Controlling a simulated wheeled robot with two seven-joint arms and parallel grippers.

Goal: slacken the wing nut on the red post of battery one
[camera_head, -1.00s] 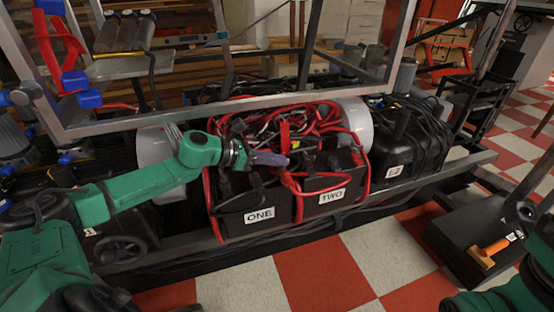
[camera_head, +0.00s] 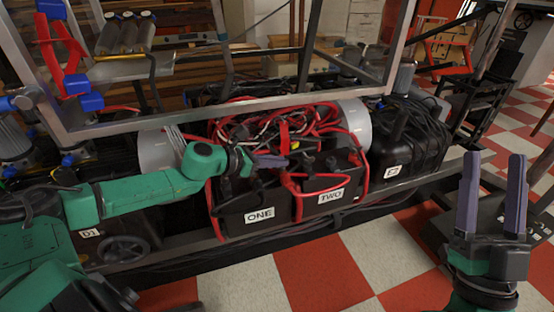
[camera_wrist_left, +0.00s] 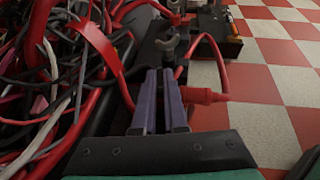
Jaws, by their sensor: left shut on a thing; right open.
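Battery one (camera_head: 234,219) is a black box labelled ONE, in the middle of the head view. My left gripper (camera_head: 281,162) is shut at the top of it, beside the red cables. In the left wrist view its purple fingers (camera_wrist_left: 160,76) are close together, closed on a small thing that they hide. By its place this is the wing nut on the red post; I cannot make out the nut or the post. My right gripper (camera_head: 495,160) is open and empty, fingers pointing up, at the right of the head view, away from the batteries.
Battery two (camera_head: 309,209), labelled TWO, stands right beside battery one. Tangled red and black cables (camera_head: 285,115) lie behind the batteries. A metal frame bar (camera_head: 220,110) crosses above them. A red plug and cable (camera_wrist_left: 205,96) lie right of my left fingers. The checkered floor in front is open.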

